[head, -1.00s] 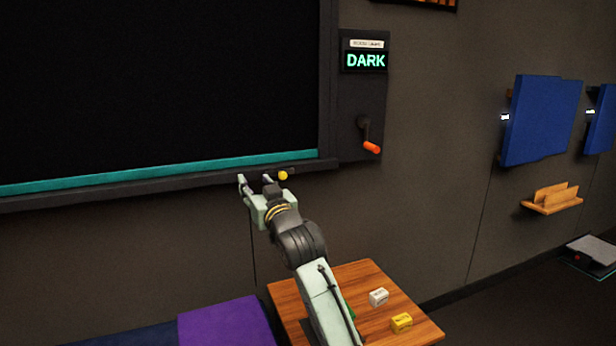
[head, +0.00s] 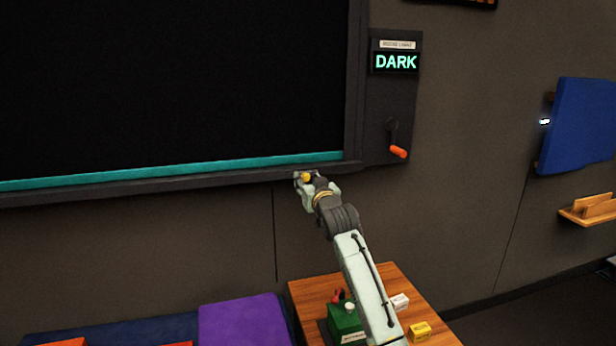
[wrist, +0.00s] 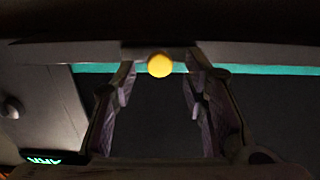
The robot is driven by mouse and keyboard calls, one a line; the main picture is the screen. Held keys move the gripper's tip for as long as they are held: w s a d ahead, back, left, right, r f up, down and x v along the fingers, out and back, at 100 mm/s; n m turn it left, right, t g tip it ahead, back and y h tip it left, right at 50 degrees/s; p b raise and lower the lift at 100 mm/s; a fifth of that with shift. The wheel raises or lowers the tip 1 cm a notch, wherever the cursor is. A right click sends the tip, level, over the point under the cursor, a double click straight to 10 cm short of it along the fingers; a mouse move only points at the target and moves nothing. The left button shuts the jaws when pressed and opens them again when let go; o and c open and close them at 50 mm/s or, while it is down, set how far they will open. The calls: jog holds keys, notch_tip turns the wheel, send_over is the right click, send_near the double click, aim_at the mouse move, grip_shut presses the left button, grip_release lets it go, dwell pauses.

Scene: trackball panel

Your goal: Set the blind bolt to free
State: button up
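The blind bolt shows as a yellow round knob (head: 306,177) on the dark lower ledge of the blind's frame, near its right end. In the wrist view the yellow knob (wrist: 160,65) lies between the two fingertips, with a gap on each side. My gripper (head: 308,180) is open at the ledge, its fingers on either side of the knob; in the wrist view my gripper (wrist: 160,88) has nothing clamped. The bolt's shaft is hidden. The blind (head: 170,90) is dark with a teal bottom strip, and the display (head: 396,62) reads DARK.
A crank with an orange handle (head: 398,152) hangs on the panel right of the frame. Below stands a wooden table (head: 308,292) with a green box (head: 345,318), a white block (head: 400,302) and a yellow block (head: 420,331). A purple block (head: 240,322) sits at its left.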

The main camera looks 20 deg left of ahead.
jog(key=shift+w+a, duration=0.25)
jog(key=shift+w, duration=0.15)
grip_shut()
dwell(0.4)
